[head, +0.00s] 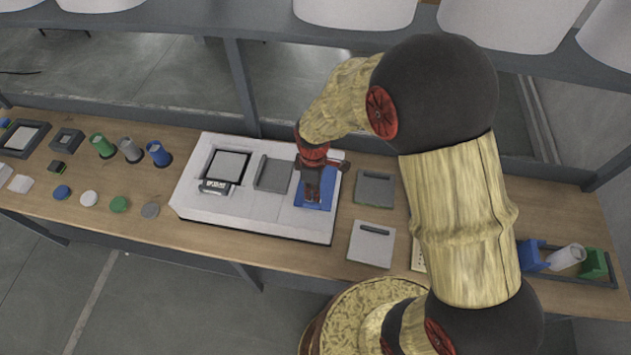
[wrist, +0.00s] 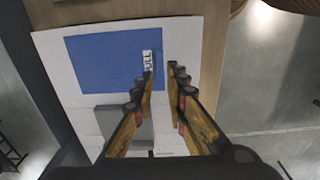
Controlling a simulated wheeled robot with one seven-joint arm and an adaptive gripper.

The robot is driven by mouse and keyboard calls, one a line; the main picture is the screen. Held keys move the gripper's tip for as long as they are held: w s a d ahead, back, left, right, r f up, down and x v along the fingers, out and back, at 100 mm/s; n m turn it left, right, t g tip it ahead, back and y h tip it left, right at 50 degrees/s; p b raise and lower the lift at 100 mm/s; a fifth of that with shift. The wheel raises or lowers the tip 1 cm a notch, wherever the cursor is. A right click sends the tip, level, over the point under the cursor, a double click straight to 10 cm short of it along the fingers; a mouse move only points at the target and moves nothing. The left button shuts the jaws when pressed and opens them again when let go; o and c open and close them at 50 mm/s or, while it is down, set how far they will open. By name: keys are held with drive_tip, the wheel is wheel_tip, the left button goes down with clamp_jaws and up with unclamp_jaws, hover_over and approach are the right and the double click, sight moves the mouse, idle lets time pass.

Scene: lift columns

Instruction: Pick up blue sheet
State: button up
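The blue sheet (head: 314,196) lies flat at the right end of a white board on the wooden bench. It also shows in the wrist view (wrist: 105,62), with a white label (wrist: 147,62) reading partly "ULL" at its edge. My gripper (head: 312,200) is over the sheet in the head view and hides part of it. In the wrist view my gripper (wrist: 162,75) has its two fingers apart with a narrow gap, empty, near the labelled edge. I cannot tell whether the fingertips touch the sheet.
The white board (head: 265,228) also bears a grey plate (head: 273,173) and a dark-framed square (head: 226,166). Grey panels (head: 371,243) lie to its right. Coloured cylinders (head: 158,153) and discs (head: 118,204) stand to its left. A tray (head: 587,280) holds blocks at the right.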

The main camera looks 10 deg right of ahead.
sight(313, 203)
wheel_tip(313, 203, down, 2)
drive_tip(key=shift+s+f, duration=0.1)
drive_tip(key=shift+f, duration=0.05)
drive_tip(key=f, duration=0.3)
drive_tip(key=f+p, duration=0.1)
drive_tip(key=f, duration=0.2)
drive_tip(key=shift+w, duration=0.2)
drive_tip(key=shift+r, duration=0.1)
drive_tip(key=shift+c, duration=1)
clamp_jaws()
drive_tip(key=shift+r, duration=0.15)
